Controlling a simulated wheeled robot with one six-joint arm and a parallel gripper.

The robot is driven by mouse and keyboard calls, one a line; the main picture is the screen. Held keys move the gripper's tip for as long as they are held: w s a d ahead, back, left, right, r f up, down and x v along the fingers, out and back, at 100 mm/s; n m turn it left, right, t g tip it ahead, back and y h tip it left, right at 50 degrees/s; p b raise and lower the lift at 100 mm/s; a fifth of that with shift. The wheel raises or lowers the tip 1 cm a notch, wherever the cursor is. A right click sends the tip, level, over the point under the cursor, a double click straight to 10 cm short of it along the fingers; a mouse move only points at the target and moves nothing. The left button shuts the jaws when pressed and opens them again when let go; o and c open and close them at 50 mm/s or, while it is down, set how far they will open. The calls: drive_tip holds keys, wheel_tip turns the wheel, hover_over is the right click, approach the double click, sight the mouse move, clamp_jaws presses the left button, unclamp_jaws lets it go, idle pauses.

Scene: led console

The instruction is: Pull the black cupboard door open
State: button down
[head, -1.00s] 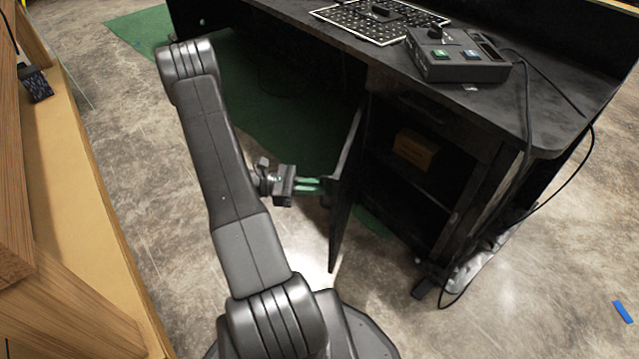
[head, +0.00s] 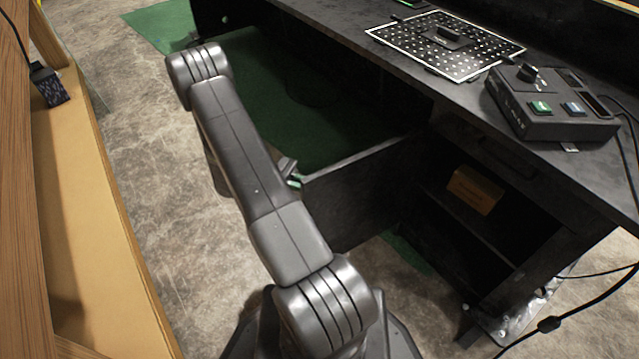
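The black cupboard door (head: 365,195) stands wide open, swung out to the left of the cupboard (head: 520,235) under the black desk. One broad face of the door shows. My gripper (head: 292,178) is at the door's free edge, mostly hidden behind my arm. Only a small dark part with a green strip shows there. The fingers and the door's handle are hidden, so I cannot tell whether the gripper holds the door.
The desk top (head: 465,97) carries a perforated board (head: 400,35) and a control box (head: 545,120). An orange-brown box (head: 475,190) lies on a cupboard shelf. A wooden bench (head: 75,200) stands at the left. Bare floor (head: 150,150) lies between bench and desk.

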drive_tip(key=shift+w+f, duration=0.1)
drive_tip(key=shift+w, duration=0.2)
drive_tip(key=shift+d, duration=0.1)
drive_tip(key=c, duration=1.5)
unclamp_jaws()
drive_tip(key=shift+d, duration=0.15)
drive_tip(key=p+v, duration=1)
drive_tip(key=v, duration=0.1)
drive_tip(key=shift+w+r, duration=0.15)
drive_tip(key=shift+r, duration=0.2)
